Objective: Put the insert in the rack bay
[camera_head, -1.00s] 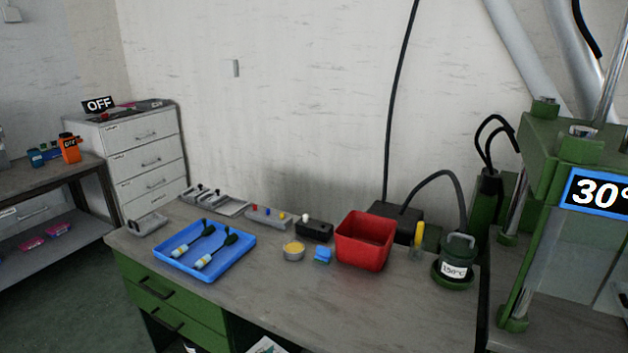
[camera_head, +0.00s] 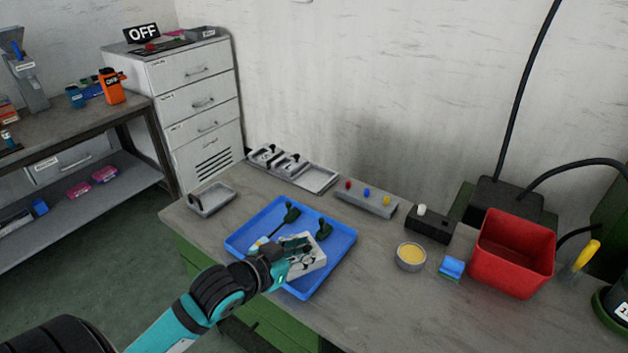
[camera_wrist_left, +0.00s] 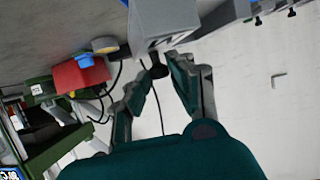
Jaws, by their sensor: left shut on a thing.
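My left gripper (camera_head: 290,252) is shut on a pale grey block, the insert (camera_head: 311,262). In the head view it is held over the blue tray. In the left wrist view the insert (camera_wrist_left: 152,20) is a grey block with a dark knob between my fingertips (camera_wrist_left: 160,76). The grey rack (camera_head: 318,180) lies at the back of the bench near the wall. Two grey inserts with dark knobs (camera_head: 266,153) sit in its left and middle bays, and its right bay looks empty. The held insert is in front of the rack, apart from it. My right gripper is not in view.
The blue tray (camera_head: 340,250) holds two dark green-handled tools, partly hidden by my gripper. A small grey holder (camera_head: 213,199) stands left of it. A button box (camera_head: 367,198), black switch box (camera_head: 430,223), yellow-filled tin (camera_head: 410,257), blue block (camera_head: 452,267) and red bin (camera_head: 512,252) stand right.

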